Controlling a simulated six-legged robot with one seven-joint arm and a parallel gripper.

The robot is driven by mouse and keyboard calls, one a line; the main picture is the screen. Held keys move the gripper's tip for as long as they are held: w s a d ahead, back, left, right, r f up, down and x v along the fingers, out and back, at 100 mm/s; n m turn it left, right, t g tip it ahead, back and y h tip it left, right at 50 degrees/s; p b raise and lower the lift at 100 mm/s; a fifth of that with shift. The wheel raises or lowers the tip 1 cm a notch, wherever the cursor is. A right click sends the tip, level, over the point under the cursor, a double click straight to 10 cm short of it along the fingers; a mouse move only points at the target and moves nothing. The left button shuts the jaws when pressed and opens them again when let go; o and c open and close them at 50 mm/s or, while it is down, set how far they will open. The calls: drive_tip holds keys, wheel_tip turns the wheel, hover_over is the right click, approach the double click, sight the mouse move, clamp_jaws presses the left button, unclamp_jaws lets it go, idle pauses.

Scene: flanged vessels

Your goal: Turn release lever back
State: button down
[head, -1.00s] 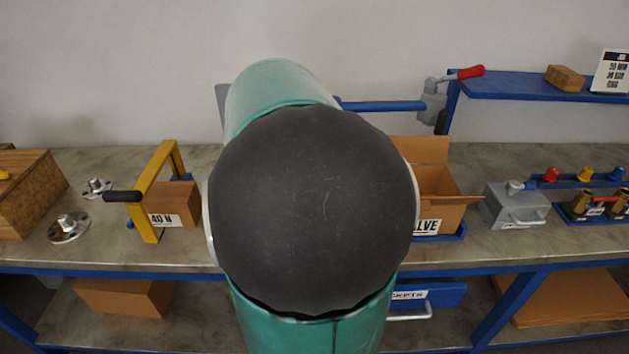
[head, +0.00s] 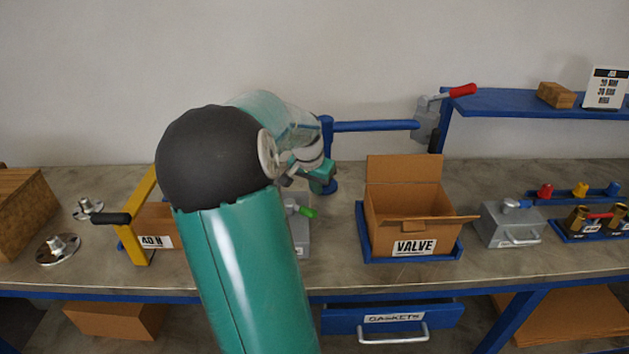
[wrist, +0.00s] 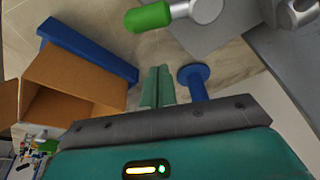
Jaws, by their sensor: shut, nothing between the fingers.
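Two levers show, and I cannot tell which one is the release lever. One is a lever with a green handle (head: 306,211) on a grey block (head: 300,238), partly hidden behind my arm. This green handle (wrist: 150,16) also shows at the top of the wrist view, on a round grey pivot. The other is a red-handled lever (head: 462,90) on a grey clamp (head: 427,118) beside the blue shelf. My gripper (wrist: 158,85) is shut and empty, apart from the green handle. In the head view my gripper (head: 320,178) is behind and above the grey block.
An open VALVE carton (head: 408,225) stands in a blue tray right of my gripper. A blue post (wrist: 195,82) is close beside my fingers. A horizontal blue bar (head: 375,126) runs behind. A yellow frame (head: 133,240) with a black grip stands left.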

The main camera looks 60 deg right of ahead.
sight(303, 210)
drive_tip(key=x, duration=0.5)
drive_tip(key=shift+f, duration=0.25)
drive_tip(key=a, duration=0.2)
drive_tip(key=a+r, duration=0.1)
drive_tip(key=shift+w+a+r, duration=0.15)
drive_tip(key=shift+a+r, duration=0.05)
drive_tip(key=shift+a, duration=0.2)
